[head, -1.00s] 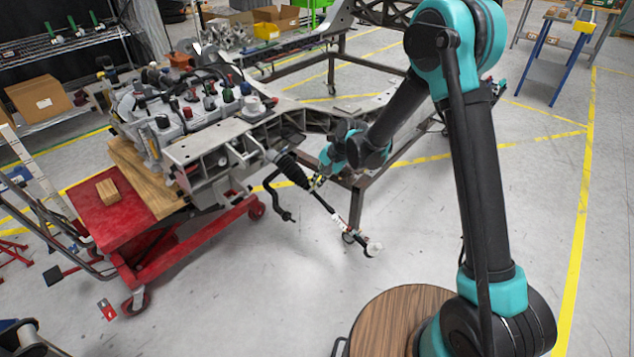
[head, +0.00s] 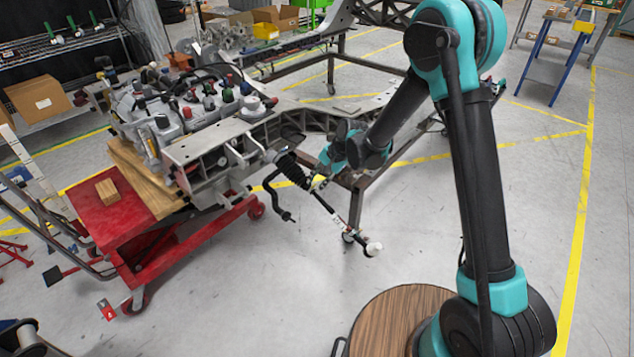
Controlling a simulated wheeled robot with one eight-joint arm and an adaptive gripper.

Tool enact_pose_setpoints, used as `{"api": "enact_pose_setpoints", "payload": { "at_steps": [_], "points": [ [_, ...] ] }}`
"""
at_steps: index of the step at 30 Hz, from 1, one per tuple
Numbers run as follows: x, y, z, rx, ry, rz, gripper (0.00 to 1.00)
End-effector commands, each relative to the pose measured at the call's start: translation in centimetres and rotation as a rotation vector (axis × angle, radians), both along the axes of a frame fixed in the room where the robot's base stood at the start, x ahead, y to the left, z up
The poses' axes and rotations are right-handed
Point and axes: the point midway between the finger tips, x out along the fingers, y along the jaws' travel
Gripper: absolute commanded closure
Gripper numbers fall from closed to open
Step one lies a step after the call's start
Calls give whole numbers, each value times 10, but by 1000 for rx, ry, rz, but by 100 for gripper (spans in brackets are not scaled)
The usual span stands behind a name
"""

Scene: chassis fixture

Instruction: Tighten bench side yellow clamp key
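A small yellow part (head: 318,182), which looks like the yellow clamp key, sits on the dark steering rod (head: 335,215) just below its black ribbed boot (head: 290,168). My gripper (head: 322,177) is at the end of my teal and black arm, right against or very close to the yellow part. The fingers are too small and too hidden by my wrist to show whether they are open, shut or gripping. The rod slopes down right from the grey chassis frame (head: 215,140) and ends in a pale tip (head: 373,249).
A red wheeled cart (head: 105,215) with wooden blocks stands under the chassis at left. A dark metal stand leg (head: 356,205) is close behind the rod. A curved black bar (head: 272,193) hangs left of the rod.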

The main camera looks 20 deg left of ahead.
Motion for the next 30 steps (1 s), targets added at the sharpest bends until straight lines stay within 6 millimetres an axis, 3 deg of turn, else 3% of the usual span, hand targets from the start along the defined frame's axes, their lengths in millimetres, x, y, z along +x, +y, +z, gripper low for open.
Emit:
{"api": "enact_pose_setpoints", "payload": {
  "at_steps": [8, 21, 30],
  "points": [
    [0, -7, 15, 0, 0, -1, 74],
    [0, -42, 85, 0, 0, -1, 74],
    [0, -52, 107, 0, 0, 0, 74]
  ]
}}
